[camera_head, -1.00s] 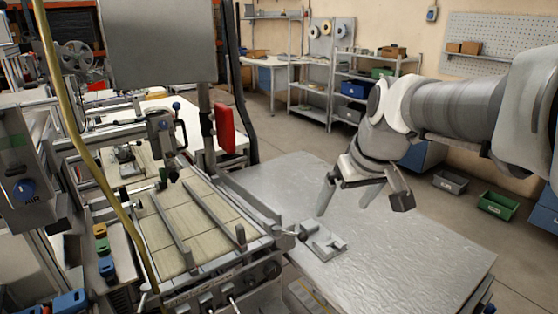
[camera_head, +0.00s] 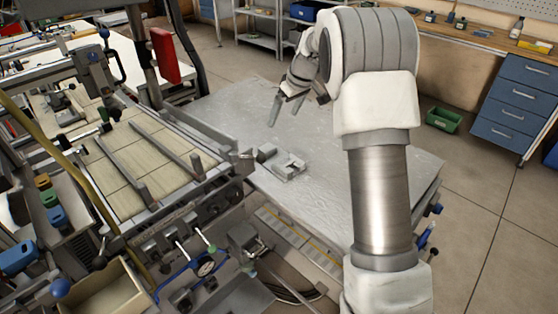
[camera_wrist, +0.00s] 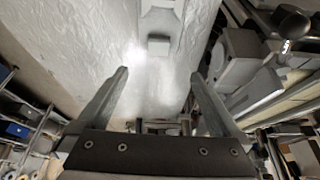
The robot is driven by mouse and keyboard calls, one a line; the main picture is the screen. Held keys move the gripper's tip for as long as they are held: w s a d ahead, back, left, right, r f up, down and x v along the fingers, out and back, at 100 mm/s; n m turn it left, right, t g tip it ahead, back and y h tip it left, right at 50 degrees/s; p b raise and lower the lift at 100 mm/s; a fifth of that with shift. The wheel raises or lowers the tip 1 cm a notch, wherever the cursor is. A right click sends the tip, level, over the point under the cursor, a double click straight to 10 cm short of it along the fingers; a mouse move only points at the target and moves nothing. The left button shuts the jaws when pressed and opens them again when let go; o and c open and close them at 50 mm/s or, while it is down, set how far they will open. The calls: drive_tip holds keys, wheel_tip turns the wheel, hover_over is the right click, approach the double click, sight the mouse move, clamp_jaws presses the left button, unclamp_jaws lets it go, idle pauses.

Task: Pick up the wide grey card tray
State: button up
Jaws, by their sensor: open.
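A low grey metal-looking piece (camera_head: 288,167) with a raised block lies on the steel table, near its left edge; it is the only grey thing there that could be the card tray, but I cannot be sure. In the wrist view a similar grey piece (camera_wrist: 160,24) shows at the top centre, beyond the fingertips. My gripper (camera_head: 285,114) is open and empty above the table, behind the grey piece in the head view. In the wrist view my gripper (camera_wrist: 159,76) has its two fingers spread apart, with nothing between them.
The steel table top (camera_head: 330,205) is otherwise mostly clear. A machine with a slatted bed (camera_head: 140,165) and rails adjoins its left side. A green bin (camera_head: 443,119) is on the floor behind, and blue drawers (camera_head: 520,95) stand at the right.

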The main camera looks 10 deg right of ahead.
hover_over(270, 150)
drive_tip(key=s+d, duration=0.1)
drive_tip(key=s, duration=0.1)
wheel_tip(270, 150, down, 12)
drive_tip(key=shift+w+d+r, duration=0.1)
drive_tip(key=shift+r, duration=0.15)
drive_tip(key=shift+b+x, duration=0.3)
drive_tip(key=shift+x, duration=2.4)
drive_tip(key=shift+d, duration=0.1)
drive_tip(key=shift+c, duration=0.2)
clamp_jaws()
